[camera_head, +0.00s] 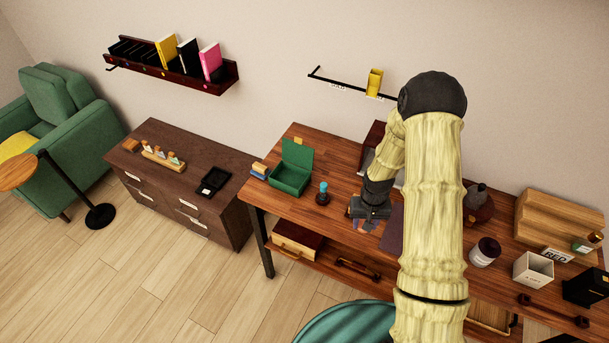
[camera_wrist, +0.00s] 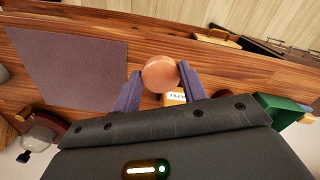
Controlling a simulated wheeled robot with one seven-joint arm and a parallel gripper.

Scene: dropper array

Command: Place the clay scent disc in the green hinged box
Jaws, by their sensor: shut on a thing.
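The clay scent disc (camera_wrist: 160,74) is a round, orange-brown piece held between the two fingers of my gripper (camera_wrist: 159,72) in the wrist view. In the head view my gripper (camera_head: 368,213) is low over the wooden table, and I cannot make out the disc clearly there. The green hinged box (camera_head: 289,182) stands to the left of my gripper on the table with its lid raised at the back. Part of the green box also shows at the right of the wrist view (camera_wrist: 278,112).
A small dark bottle with a teal top (camera_head: 323,194) stands between the box and my gripper. A purple-grey mat (camera_wrist: 72,72) lies on the table. A white box (camera_head: 533,270) and a round jar (camera_head: 485,252) stand to the right. A brown cabinet (camera_head: 180,187) stands at left.

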